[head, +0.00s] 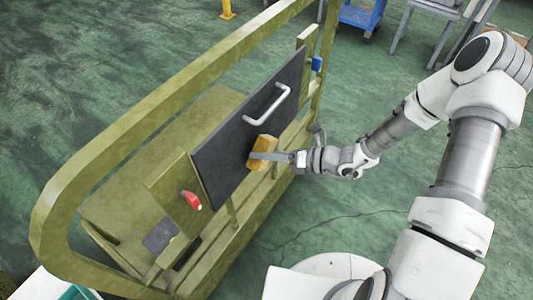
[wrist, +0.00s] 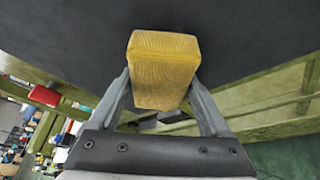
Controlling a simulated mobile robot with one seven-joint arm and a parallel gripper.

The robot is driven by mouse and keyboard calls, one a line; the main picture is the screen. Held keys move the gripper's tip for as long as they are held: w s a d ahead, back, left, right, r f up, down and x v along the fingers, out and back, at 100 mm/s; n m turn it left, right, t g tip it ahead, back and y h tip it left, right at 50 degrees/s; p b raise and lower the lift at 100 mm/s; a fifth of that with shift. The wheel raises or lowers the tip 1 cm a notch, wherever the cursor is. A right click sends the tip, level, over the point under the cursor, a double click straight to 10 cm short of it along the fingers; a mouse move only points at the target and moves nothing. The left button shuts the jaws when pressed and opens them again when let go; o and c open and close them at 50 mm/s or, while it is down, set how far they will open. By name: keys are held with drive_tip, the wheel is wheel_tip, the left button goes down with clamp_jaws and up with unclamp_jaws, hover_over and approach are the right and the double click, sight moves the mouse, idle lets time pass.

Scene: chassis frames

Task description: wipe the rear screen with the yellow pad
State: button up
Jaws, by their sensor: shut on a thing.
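The yellow pad (head: 262,150) is a small block in the fingers of my gripper (head: 270,156). In the wrist view the pad (wrist: 163,70) sits between the two grey fingers of my gripper (wrist: 162,92), which are shut on its sides. The rear screen (head: 240,135) is a dark flat panel on the olive frame, with a light curved handle (head: 266,104). The pad is at the screen's lower right part, close against its face. I cannot tell if they touch. In the wrist view the dark screen (wrist: 250,40) fills the area behind the pad.
The olive frame's thick rail (head: 150,110) curves around the far side and left of the screen. A red part (head: 191,200) is at the screen's lower left, and a blue part (head: 317,64) at its upper right. A blue cart (head: 362,14) stands at the back. Green floor (head: 350,220) lies open at right.

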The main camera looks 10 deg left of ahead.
drive_tip(key=shift+w+a, duration=0.3)
drive_tip(key=shift+a, duration=0.55)
drive_tip(key=shift+w, duration=0.1)
drive_tip(key=shift+w+d+p, duration=0.15)
drive_tip(key=shift+w+d, duration=0.25)
drive_tip(key=shift+w, duration=0.45)
drive_tip(key=shift+w+d+p, duration=0.15)
drive_tip(key=shift+w+d, duration=0.25)
drive_tip(key=shift+w, duration=0.45)
drive_tip(key=shift+w+a, duration=0.1)
drive_tip(key=shift+s+a+r+p, duration=0.1)
drive_tip(key=shift+s+a, duration=0.25)
drive_tip(key=shift+s, duration=0.3)
drive_tip(key=shift+s+a+f+p, duration=0.1)
drive_tip(key=shift+s+a, duration=0.2)
drive_tip(key=shift+s, duration=0.35)
drive_tip(key=shift+s+a+r+p, duration=0.1)
drive_tip(key=shift+s+a, duration=0.25)
drive_tip(key=shift+s, duration=0.3)
drive_tip(key=s+d+p, duration=0.1)
drive_tip(key=s+d, duration=0.1)
drive_tip(key=d, duration=0.3)
drive_tip(key=shift+d, duration=0.35)
